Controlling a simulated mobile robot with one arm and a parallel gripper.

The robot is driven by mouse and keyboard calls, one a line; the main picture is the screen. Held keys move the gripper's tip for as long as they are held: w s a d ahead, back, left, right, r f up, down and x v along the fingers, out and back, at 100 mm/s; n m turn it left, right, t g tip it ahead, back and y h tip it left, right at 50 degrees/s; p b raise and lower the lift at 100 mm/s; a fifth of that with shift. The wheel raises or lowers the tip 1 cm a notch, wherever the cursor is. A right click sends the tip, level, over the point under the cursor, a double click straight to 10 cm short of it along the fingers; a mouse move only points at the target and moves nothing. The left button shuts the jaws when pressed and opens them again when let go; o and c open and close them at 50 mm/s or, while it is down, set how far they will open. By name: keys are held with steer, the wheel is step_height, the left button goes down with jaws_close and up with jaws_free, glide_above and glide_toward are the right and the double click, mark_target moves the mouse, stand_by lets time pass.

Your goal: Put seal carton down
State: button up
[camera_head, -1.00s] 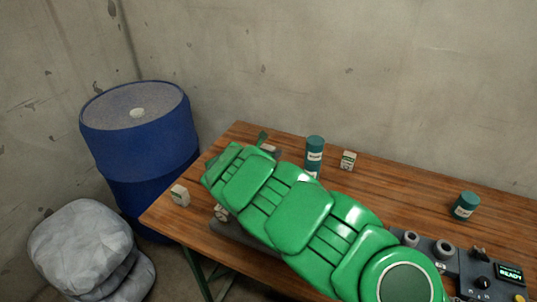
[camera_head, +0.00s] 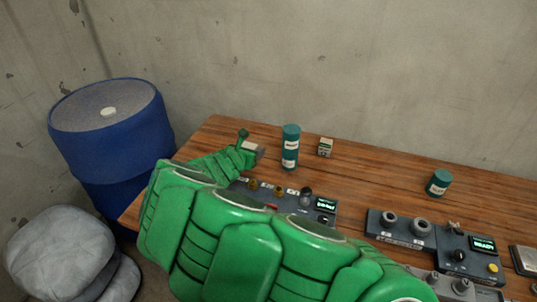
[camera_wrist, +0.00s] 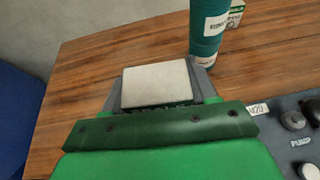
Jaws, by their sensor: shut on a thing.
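My gripper (camera_head: 249,149) is at the far left part of the table, shut on a small pale carton (camera_head: 251,145), which I take to be the seal carton. In the wrist view the carton (camera_wrist: 156,84) shows a plain whitish top between the two grey fingers. I cannot tell whether its underside touches the table (camera_wrist: 95,62). A tall teal canister (camera_head: 291,150) stands close to the right of my gripper.
A second white-and-green carton (camera_head: 325,148) stands behind the canister. A short teal can (camera_head: 439,183) stands farther right. Control panels (camera_head: 378,226) line the front. A blue drum (camera_head: 110,140) stands left of the table. The back middle tabletop is clear.

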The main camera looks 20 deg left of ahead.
step_height(320, 180, up, 18)
steer(key=shift+w+d+n+y, duration=2.5)
steer(key=shift+w+d+y, duration=0.4)
steer(key=shift+w+d, duration=2.6)
steer(key=n+g+y, duration=0.4)
steer(key=n+y, duration=0.1)
glide_above(330, 181)
step_height(330, 181, down, 31)
steer(key=shift+r, duration=0.15)
steer(key=o, duration=1.1)
steer(key=shift+c, duration=0.2)
